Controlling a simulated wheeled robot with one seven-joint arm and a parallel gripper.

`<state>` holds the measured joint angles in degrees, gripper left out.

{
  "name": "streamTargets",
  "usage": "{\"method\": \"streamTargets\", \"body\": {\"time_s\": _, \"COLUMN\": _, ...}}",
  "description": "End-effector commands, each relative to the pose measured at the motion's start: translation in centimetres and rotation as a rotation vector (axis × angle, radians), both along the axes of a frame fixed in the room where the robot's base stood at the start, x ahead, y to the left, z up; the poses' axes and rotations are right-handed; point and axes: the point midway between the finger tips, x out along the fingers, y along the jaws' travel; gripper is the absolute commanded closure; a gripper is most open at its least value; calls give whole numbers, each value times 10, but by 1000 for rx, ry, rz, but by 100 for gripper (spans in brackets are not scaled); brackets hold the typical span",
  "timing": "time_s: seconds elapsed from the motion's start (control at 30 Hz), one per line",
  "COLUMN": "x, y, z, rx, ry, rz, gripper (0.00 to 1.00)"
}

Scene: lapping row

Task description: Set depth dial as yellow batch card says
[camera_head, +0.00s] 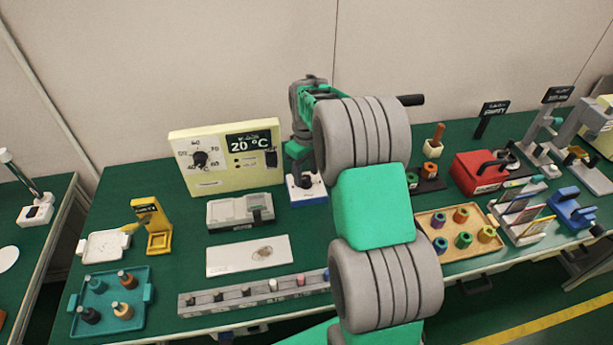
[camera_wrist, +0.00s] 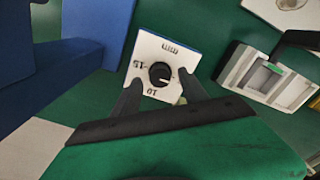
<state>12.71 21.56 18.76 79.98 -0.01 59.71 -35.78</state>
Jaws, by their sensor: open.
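A white dial plate (camera_wrist: 168,58) with a round black knob (camera_wrist: 160,74) shows in the wrist view; the marks 15 and 10 are readable beside it. My gripper (camera_wrist: 160,88) is open, with one finger on each side of the knob; I cannot tell whether they touch it. In the head view a small blue-and-white dial box (camera_head: 307,190) stands under my wrist, and my fingertips are hard to make out there. Several cards stand in a white rack (camera_head: 528,238) at the right, one edged yellow-orange; their writing is too small to read.
A cream panel (camera_head: 215,180) with a larger dial and a 20 °C display stands left of the dial box. A grey device (camera_head: 225,212), a yellow stand (camera_head: 158,240) and a teal tray (camera_head: 140,275) lie left. A red box (camera_head: 470,178) and wooden tray (camera_head: 440,215) stand right.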

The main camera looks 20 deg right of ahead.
Motion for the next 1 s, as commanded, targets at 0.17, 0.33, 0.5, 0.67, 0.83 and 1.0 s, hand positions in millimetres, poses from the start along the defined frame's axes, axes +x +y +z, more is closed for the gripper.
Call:
{"method": "streamTargets", "body": {"time_s": 0.17, "x": 1, "y": 0, "z": 38, "rx": -1, "ry": -5, "rz": 0, "gripper": 49}}
{"method": "streamTargets", "body": {"time_s": 0.33, "x": 0, "y": 0, "z": 59, "rx": 0, "ry": -1, "rz": 0, "gripper": 49}}
{"method": "streamTargets", "body": {"time_s": 0.5, "x": 0, "y": 0, "z": 61, "rx": 0, "ry": 0, "rz": 0, "gripper": 49}}
{"method": "streamTargets", "body": {"time_s": 0.67, "x": 0, "y": 0, "z": 61, "rx": 0, "ry": 0, "rz": 0, "gripper": 49}}
{"method": "streamTargets", "body": {"time_s": 0.83, "x": 2, "y": 0, "z": 60, "rx": -1, "ry": -8, "rz": -77, "gripper": 49}}
{"method": "streamTargets", "body": {"time_s": 1.0, "x": -22, "y": 5, "z": 15, "rx": 0, "ry": 19, "rz": -368, "gripper": 49}}
